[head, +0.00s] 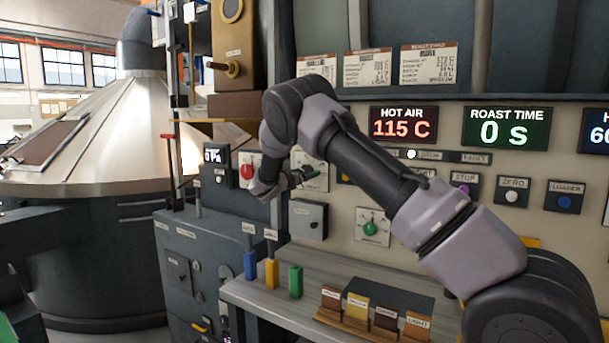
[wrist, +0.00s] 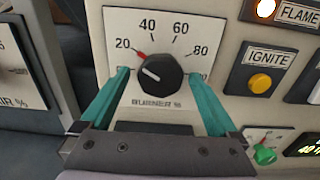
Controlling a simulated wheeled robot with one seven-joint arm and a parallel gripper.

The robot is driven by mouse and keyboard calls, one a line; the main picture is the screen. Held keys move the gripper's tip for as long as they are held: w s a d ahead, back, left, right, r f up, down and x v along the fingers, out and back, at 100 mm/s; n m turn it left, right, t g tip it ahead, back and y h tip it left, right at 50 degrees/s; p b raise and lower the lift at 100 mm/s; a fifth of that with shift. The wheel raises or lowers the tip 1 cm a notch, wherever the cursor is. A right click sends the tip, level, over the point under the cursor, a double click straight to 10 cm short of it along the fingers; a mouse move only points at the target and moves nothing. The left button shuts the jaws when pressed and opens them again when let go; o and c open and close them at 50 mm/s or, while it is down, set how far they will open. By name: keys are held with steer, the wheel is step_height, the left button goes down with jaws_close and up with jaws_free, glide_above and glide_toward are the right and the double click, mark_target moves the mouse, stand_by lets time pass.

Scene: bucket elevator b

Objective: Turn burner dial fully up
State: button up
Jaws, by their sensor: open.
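The burner dial is a round black knob (wrist: 165,80) on a white plate (wrist: 185,22) marked 20, 40, 60, 80 and "BURNER %" in the wrist view. Its red pointer tip is at the upper left, near the 20 mark. My gripper (wrist: 161,75) is open, with one teal finger on the left and one on the right of the knob. I cannot tell whether either finger touches it. The right finger partly covers the label at the end of the scale. In the head view my gripper (head: 303,177) is at the panel and hides most of the dial.
A yellow IGNITE button (wrist: 260,83) is right of the dial, with a lit FLAME lamp (wrist: 266,8) above. A green knob (wrist: 265,155) is at lower right. Another gauge (wrist: 15,70) is left. The HOT AIR display (head: 403,124) reads 115 C. Colored blocks (head: 271,272) stand on the ledge below.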

steer(key=c, duration=1.3)
steer(key=shift+c, duration=0.2)
